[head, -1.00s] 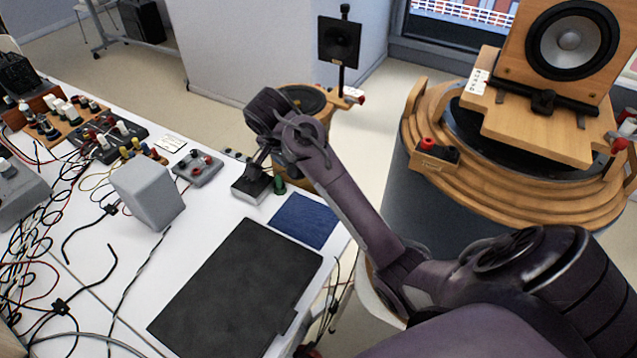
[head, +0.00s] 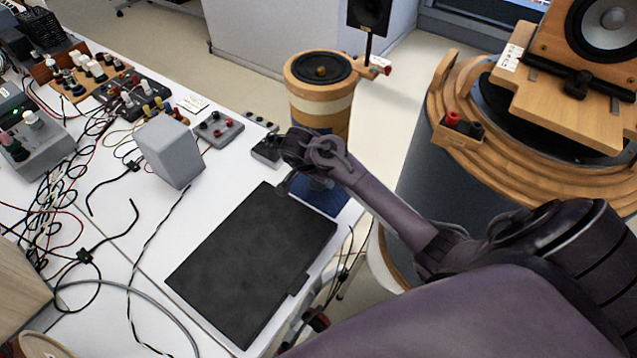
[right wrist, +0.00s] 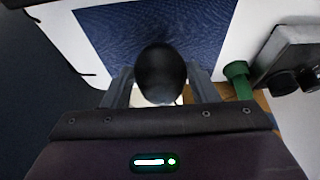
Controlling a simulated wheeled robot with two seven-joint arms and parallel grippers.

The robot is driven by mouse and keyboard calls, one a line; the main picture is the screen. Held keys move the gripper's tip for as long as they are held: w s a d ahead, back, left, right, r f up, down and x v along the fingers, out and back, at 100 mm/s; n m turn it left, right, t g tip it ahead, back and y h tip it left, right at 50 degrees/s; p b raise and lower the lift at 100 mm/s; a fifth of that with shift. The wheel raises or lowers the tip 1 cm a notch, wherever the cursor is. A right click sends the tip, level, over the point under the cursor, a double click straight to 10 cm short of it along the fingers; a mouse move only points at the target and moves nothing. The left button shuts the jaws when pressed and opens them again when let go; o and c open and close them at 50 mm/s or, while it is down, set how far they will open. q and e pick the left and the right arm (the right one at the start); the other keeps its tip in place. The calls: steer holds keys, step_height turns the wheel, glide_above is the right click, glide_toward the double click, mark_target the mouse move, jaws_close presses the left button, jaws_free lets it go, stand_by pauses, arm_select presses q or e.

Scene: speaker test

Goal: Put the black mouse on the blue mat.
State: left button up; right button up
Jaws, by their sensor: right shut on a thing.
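The black mouse (right wrist: 160,72) is between the two fingers of my right gripper (right wrist: 160,88) in the right wrist view. The gripper is shut on it. In the head view my right gripper (head: 290,184) is at the near-left side of the blue mat (head: 328,200), and the mouse is hidden there. In the wrist view the mouse overlaps the edge of the blue mat (right wrist: 205,35). I cannot tell whether it touches the mat or hangs above it. My arm covers part of the mat in the head view. My left gripper is not in view.
A flat black panel (head: 250,262) lies beside the mat. A grey box (head: 168,152), a small box with red knobs (head: 217,129) and loose cables stand farther left. A green piece (right wrist: 238,80) is right of the gripper in the wrist view. The white table's edge runs along the right.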

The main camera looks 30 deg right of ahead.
mark_target(318, 185)
step_height(318, 185, down, 3)
steer(key=shift+f, duration=0.1)
steer(key=shift+f, duration=0.1)
steer(key=o, duration=1)
